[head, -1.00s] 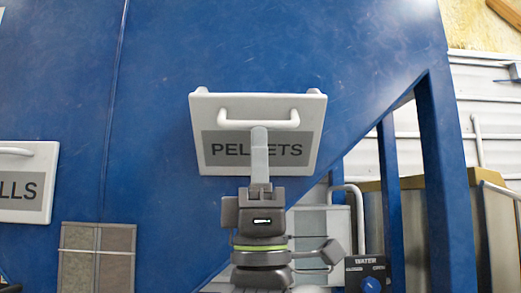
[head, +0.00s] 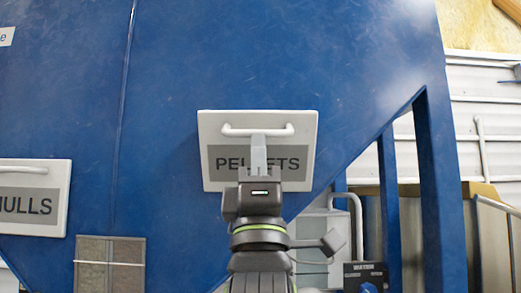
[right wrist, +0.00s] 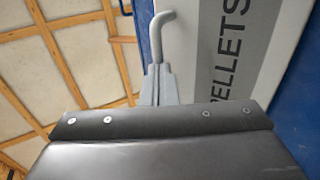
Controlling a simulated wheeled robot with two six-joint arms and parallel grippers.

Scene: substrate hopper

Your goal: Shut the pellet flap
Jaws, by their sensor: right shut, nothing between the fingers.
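The pellet flap (head: 307,180) is a white square plate with a grey PELLETS label and a white bar handle (head: 280,131) near its top. It looks flat against the blue hopper (head: 350,60), with no gap that I can see. My right gripper (head: 258,142) is shut and empty, in front of the flap with its tips just below the handle, hiding part of the label. In the right wrist view the closed fingers (right wrist: 157,82) are at the bent handle (right wrist: 158,35), beside the flap (right wrist: 210,45); I cannot tell whether they touch. My left gripper is out of view.
A second white flap, its label ending in ULLS (head: 35,212), is on the hopper at the left. Blue support posts (head: 440,170) and a dark control box (head: 366,275) are at the right.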

